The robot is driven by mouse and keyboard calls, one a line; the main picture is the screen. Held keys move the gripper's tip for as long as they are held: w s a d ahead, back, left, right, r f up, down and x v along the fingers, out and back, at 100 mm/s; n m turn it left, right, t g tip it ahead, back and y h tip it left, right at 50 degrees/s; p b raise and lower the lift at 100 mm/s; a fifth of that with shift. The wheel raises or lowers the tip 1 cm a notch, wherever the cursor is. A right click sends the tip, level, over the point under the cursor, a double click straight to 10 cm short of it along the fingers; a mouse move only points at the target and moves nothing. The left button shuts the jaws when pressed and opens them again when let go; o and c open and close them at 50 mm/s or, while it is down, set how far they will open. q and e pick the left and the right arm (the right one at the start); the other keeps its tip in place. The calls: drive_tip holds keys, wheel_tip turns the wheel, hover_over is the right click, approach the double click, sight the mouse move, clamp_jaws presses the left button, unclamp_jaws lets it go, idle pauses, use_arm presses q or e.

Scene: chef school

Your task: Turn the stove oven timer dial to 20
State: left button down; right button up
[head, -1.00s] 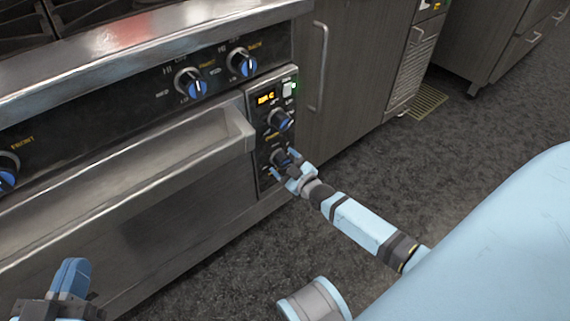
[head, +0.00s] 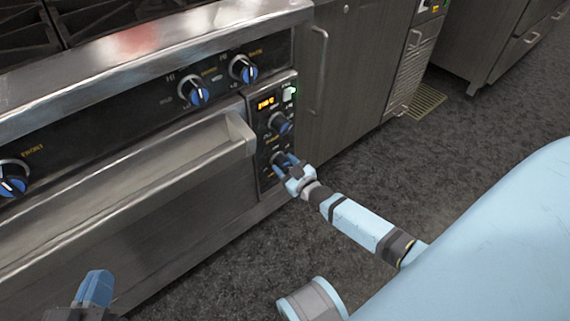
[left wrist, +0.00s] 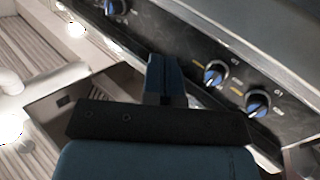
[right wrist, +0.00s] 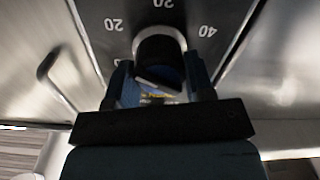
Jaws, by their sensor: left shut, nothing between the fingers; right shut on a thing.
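The timer dial (head: 277,158) is the lower dark knob on the oven's narrow control panel (head: 268,180). In the right wrist view the dial (right wrist: 160,48) sits between the two blue fingers of my right gripper (right wrist: 160,88), which is shut on it. Upside-down numbers, including 20 and 40, are printed around it; its exact setting is not readable. In the head view my right gripper (head: 286,163) is at the panel and partly hides the dial. My left gripper (head: 97,285) is shut and empty at the lower left; its fingers are together in the left wrist view (left wrist: 165,75).
Another blue-marked dial (head: 280,123), a lit display (head: 266,103) and a switch (head: 289,94) are above the timer dial. Burner knobs (head: 193,91) line the stove front above the oven handle (head: 238,135). Grey floor (head: 230,265) is open in front.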

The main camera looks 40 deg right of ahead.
sight(287, 167)
drive_tip(key=o, duration=0.9)
drive_tip(key=shift+s, duration=0.2)
drive_tip(key=s+p, duration=0.2)
drive_tip(key=s, duration=0.2)
drive_tip(key=shift+s+d+r, duration=0.15)
use_arm(q)
wheel_tip(287, 167, up, 6)
drive_tip(key=n+t+p, duration=0.1)
drive_tip(key=t+p, duration=0.1)
drive_tip(key=p, duration=0.1)
drive_tip(key=shift+s, duration=0.25)
use_arm(e)
drive_tip(key=s, duration=0.9)
drive_tip(key=shift+d+f, duration=0.2)
drive_tip(key=shift+d, duration=0.2)
use_arm(q)
drive_tip(key=shift+r, duration=0.1)
